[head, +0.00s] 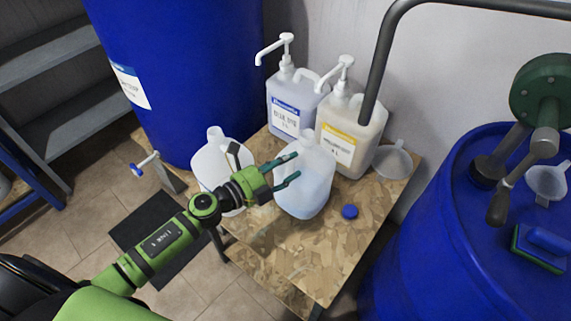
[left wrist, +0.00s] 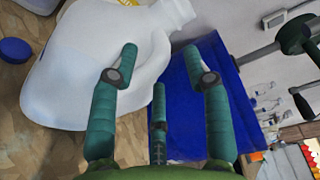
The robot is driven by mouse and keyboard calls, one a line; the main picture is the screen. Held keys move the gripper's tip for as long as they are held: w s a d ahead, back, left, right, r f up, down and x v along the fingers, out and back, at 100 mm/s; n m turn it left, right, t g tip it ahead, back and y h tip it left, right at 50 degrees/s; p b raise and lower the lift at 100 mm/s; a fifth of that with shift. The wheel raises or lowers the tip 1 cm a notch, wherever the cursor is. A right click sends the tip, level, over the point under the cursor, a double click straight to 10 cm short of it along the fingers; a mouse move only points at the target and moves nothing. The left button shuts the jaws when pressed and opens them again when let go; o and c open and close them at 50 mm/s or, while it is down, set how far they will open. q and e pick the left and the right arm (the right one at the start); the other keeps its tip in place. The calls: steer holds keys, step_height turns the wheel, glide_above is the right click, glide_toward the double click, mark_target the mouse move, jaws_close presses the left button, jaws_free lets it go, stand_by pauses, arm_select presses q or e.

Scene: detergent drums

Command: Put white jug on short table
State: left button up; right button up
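A translucent white jug (head: 306,186) stands on the wooden short table (head: 335,258), and a white jug also shows large in the left wrist view (left wrist: 95,62). A second white jug (head: 212,163) is at the table's left side, partly hidden by my left arm; I cannot tell what its base rests on. My left gripper (head: 292,167) is at the near jug's left side, its fingers spread and overlapping the jug's outline. In the left wrist view the gripper (left wrist: 163,65) is open, with no jug clasped between its fingers. My right gripper is not in view.
Two labelled pump bottles (head: 293,105) (head: 348,135) stand at the table's back. A funnel (head: 392,161) and a blue cap (head: 349,211) lie on the table. Large blue drums stand at the back left (head: 190,70) and right (head: 425,240). The table's front is clear.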

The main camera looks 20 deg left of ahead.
arm_select(q)
steer(key=shift+r, duration=0.2)
steer(key=b+v, duration=0.2)
steer(key=v, duration=1)
steer(key=shift+b, duration=0.4)
